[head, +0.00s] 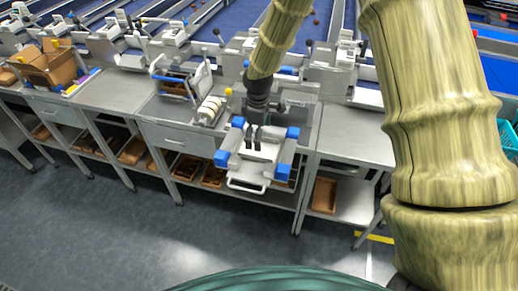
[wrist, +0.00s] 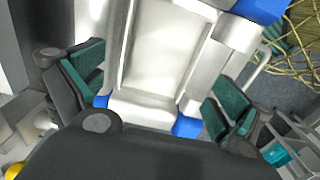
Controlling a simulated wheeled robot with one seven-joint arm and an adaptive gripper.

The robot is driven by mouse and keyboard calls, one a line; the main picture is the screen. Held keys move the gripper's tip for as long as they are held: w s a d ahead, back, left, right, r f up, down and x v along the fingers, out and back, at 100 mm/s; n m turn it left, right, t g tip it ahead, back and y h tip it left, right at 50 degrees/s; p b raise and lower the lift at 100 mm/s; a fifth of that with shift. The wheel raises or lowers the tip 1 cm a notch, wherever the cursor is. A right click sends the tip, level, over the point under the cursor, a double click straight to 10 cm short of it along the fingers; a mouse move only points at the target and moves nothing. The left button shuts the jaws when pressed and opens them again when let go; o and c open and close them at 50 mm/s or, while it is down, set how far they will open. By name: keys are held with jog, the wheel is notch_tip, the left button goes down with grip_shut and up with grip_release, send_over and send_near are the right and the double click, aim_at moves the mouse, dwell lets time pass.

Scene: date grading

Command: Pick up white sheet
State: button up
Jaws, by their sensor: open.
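A white panel with a grey frame and blue corner blocks (head: 262,172) juts out at the front edge of the workbench in the head view. It is the only white sheet-like thing near my gripper, and I cannot tell whether a separate sheet lies on it. In the wrist view the white panel (wrist: 165,50) fills the middle. My gripper (head: 254,140) is just above the panel in the head view. In the wrist view its two teal-padded fingers (wrist: 155,92) are spread apart, one on each side of the panel. I cannot tell whether they touch it.
The metal workbench (head: 345,128) has shelves with brown trays (head: 323,195) below. A white roll device (head: 210,110) with a yellow knob (head: 228,91) stands left of my gripper. A cardboard box (head: 55,65) is far left. The floor in front is clear.

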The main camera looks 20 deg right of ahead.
jog(key=shift+d+f+p, duration=0.1)
jog(key=shift+f+p, duration=0.95)
jog(key=shift+f, duration=1.3)
jog(key=c, duration=0.5)
